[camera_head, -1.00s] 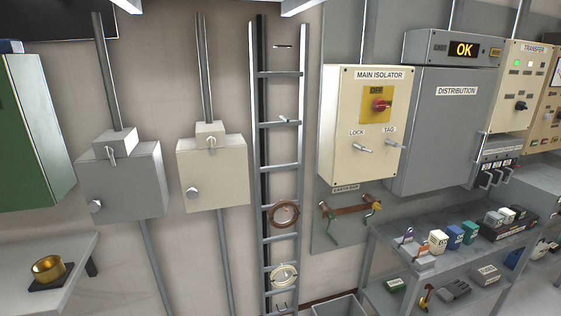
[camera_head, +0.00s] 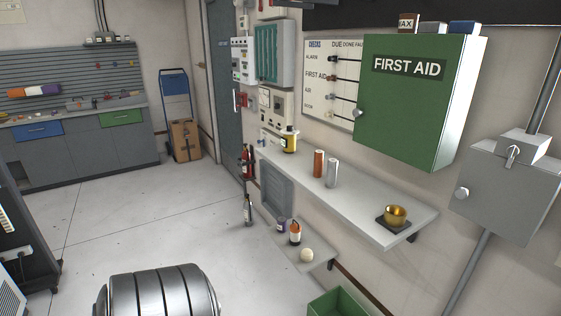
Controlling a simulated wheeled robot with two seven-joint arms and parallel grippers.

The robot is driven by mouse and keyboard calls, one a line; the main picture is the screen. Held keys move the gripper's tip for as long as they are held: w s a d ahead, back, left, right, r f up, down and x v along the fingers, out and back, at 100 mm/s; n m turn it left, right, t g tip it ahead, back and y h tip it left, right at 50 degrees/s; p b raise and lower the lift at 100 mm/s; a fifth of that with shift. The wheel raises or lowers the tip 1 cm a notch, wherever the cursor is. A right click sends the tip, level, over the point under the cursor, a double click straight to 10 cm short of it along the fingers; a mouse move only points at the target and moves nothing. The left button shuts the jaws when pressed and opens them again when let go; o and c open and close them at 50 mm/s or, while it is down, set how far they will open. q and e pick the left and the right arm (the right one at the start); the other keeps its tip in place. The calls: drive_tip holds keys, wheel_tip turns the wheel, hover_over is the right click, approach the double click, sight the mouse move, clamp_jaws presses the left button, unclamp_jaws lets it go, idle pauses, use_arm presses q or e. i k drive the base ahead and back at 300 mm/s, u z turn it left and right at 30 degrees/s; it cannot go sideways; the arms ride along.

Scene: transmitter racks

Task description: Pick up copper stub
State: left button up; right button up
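A copper-coloured cylinder (camera_head: 318,163), which looks like the copper stub, stands upright on a grey wall shelf (camera_head: 360,212) right of the middle. A silver cylinder (camera_head: 332,173) of similar size stands close to its right. Neither of my grippers is in view.
On the shelf are also a yellow bottle (camera_head: 289,141) and a brass bowl (camera_head: 396,215) on a dark pad. A green first aid cabinet (camera_head: 410,105) hangs above.

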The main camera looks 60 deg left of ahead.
sight(319, 154)
drive_tip(key=u, duration=1.6)
